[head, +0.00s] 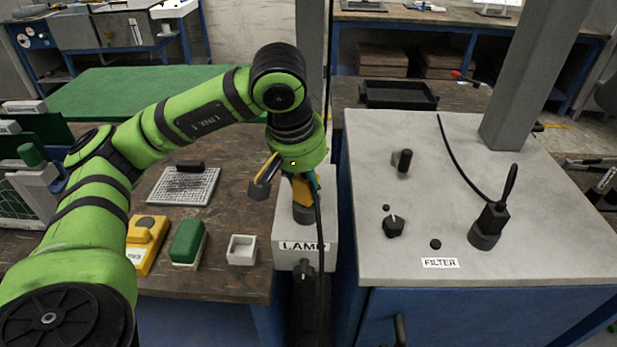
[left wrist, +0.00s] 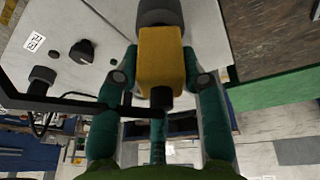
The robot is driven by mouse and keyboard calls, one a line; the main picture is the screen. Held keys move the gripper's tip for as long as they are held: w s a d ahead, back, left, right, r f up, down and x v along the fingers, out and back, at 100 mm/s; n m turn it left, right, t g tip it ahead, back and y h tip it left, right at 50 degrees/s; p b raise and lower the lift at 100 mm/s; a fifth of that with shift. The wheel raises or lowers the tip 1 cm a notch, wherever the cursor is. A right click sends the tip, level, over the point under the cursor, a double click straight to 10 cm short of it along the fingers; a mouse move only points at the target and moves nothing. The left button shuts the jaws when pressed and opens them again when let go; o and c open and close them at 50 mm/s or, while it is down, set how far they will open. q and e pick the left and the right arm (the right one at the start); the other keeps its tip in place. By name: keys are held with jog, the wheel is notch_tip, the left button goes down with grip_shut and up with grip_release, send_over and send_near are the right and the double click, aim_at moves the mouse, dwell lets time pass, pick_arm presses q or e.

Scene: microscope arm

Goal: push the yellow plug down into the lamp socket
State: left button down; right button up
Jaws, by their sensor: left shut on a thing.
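The yellow plug (head: 301,190) stands upright over the dark round lamp socket (head: 303,213) on the grey box labelled LAMP (head: 305,233). Its lower end meets the socket; how deep it sits I cannot tell. My left gripper (head: 288,185) comes from above, partly hiding the plug. In the left wrist view the plug (left wrist: 161,56) is between the two teal-padded fingers of my left gripper (left wrist: 160,90), shut on it. The socket (left wrist: 160,12) shows beyond the plug as a dark grey cylinder. My right gripper is not in view.
A black cable hangs in front of the LAMP box. The grey FILTER cabinet (head: 380,250) with knobs and a black plug (head: 490,222) stands right. Left on the bench are a white open box (head: 242,249), a green block (head: 188,242) and a yellow device (head: 146,243).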

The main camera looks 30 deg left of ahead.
pick_arm(q)
jog(key=shift+f+b, duration=0.4)
jog(key=shift+f, duration=0.1)
jog(key=shift+c, duration=1.7)
grip_release()
jog(key=shift+r, duration=0.1)
jog(key=v, duration=1.2)
